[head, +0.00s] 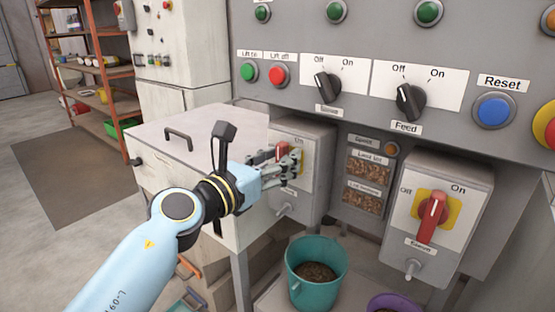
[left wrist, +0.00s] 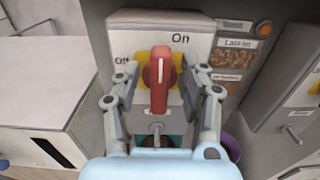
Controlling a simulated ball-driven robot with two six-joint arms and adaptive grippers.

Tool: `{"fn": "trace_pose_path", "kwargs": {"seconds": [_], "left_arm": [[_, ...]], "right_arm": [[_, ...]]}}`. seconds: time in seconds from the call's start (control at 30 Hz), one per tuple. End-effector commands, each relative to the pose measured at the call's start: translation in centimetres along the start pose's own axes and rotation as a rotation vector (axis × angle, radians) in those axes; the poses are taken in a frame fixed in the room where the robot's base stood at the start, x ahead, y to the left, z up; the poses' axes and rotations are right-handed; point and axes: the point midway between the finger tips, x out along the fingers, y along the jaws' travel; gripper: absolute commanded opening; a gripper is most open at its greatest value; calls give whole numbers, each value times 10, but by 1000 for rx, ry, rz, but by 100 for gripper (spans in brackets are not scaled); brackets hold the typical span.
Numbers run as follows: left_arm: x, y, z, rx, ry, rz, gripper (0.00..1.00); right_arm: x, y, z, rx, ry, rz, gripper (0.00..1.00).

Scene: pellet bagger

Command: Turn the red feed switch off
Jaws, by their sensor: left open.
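A red rotary switch (head: 282,151) on a yellow plate sits on the front of the left grey switch box (head: 316,150). In the left wrist view the red switch (left wrist: 159,80) has its handle upright, in line with the "On" label above; "Off" is at the left. My left gripper (head: 289,163) is at this switch, open, with one finger on each side of the handle. In the wrist view the fingers (left wrist: 162,82) appear apart from the handle. My right gripper is not in view.
A second red switch (head: 432,217) is on the right box. A black knob labelled "Feed" (head: 410,102) is on the panel above, near a blue Reset button (head: 494,110). A teal bucket (head: 316,272) of pellets stands below. A white cabinet (head: 190,145) is at left.

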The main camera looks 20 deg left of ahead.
Motion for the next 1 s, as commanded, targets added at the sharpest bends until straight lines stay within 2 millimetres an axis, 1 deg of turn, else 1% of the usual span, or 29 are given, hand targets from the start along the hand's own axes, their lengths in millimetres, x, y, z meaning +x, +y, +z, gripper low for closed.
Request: {"fn": "trace_pose_path", "kwargs": {"seconds": [0.13, 0.4, 0.47, 0.77, 1.0], "left_arm": [[0, 0, 0, 0, 0, 0, 42], [0, 0, 0, 0, -1, 0, 7], [0, 0, 0, 0, -1, 1, 0], [0, 0, 1, -15, -1, 1, 0], [0, 2, 3, -113, -1, 1, 0]], "right_arm": [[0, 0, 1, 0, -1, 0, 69], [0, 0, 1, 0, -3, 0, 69], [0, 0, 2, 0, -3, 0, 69], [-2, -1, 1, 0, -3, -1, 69], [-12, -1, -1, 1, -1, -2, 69]]}}
